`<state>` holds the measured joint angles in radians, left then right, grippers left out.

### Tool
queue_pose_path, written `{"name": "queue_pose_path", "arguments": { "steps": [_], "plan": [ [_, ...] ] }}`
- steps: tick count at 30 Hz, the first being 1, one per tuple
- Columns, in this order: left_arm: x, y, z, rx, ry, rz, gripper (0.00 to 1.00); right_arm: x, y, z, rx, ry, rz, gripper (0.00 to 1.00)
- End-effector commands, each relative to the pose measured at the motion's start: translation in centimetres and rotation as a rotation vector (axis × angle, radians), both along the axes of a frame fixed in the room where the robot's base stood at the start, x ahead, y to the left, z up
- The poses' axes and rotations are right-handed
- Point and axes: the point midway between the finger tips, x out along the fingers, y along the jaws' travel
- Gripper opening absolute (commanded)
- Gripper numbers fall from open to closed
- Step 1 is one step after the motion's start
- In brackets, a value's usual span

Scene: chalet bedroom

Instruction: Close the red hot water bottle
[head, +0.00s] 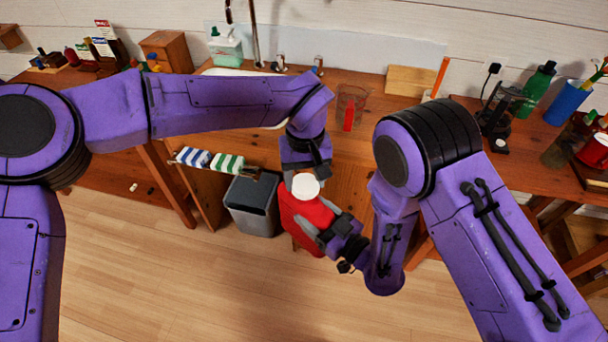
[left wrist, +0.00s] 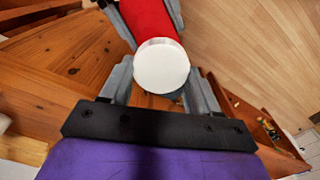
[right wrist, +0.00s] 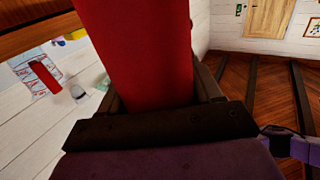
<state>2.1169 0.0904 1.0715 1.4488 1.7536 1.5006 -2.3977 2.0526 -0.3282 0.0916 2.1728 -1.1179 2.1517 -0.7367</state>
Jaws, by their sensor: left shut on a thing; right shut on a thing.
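The red hot water bottle (head: 303,212) is held in the air in front of the desk, and my right gripper (head: 328,232) is shut on its body. The bottle also shows large in the right wrist view (right wrist: 140,50). A round white cap (head: 305,186) is at the bottle's top end. My left gripper (head: 305,172) is shut on the cap, which shows between its fingers in the left wrist view (left wrist: 161,66). The cap hides the bottle's mouth, so I cannot tell whether it is screwed tight.
The wooden desk (head: 375,140) behind carries a clear container (head: 350,108) with a red item in it. A grey bin (head: 254,204) stands on the floor left of the bottle. Striped towels (head: 210,161) hang to the left. The wooden floor in front (head: 190,290) is clear.

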Motion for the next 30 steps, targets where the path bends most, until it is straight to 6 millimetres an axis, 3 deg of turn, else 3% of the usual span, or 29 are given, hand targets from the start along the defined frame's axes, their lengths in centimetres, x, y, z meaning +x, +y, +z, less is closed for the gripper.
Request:
{"name": "queue_pose_path", "arguments": {
  "steps": [3,7,16,17,18,19,27,30],
  "plan": [
    [0.0,-0.1,0.0,-0.003,0.002,-0.23,0.33,0.1,0.0,0.1,0.001,-0.002,-0.001,0.0],
    [0.0,-0.2,0.0,-0.001,0.001,-0.409,0.33,0.1,0.0,0.1,0.001,-0.001,-0.002,0.0],
    [0.0,-0.2,0.1,0.0,0.0,-0.447,0.33,0.1,-0.1,0.1,0.001,-0.001,-0.002,0.0],
    [0.0,-0.2,0.1,0.0,0.0,-0.447,0.67,0.1,-0.1,0.0,0.001,-0.001,-0.003,0.0],
    [0.0,-0.2,0.1,0.0,0.0,-0.447,0.8,0.1,-0.1,0.1,0.001,-0.001,-0.003,0.0],
    [0.0,-0.2,0.1,0.0,0.0,-0.446,0.86,0.1,-0.1,0.1,0.001,-0.001,-0.002,0.0],
    [0.0,-0.2,0.1,0.0,0.0,-0.446,0.86,0.1,0.0,0.1,0.001,-0.002,-0.002,0.0],
    [0.1,-0.2,1.1,-0.001,-0.003,-0.445,0.86,0.1,0.0,0.1,0.001,-0.002,-0.002,0.0]
  ]
}}
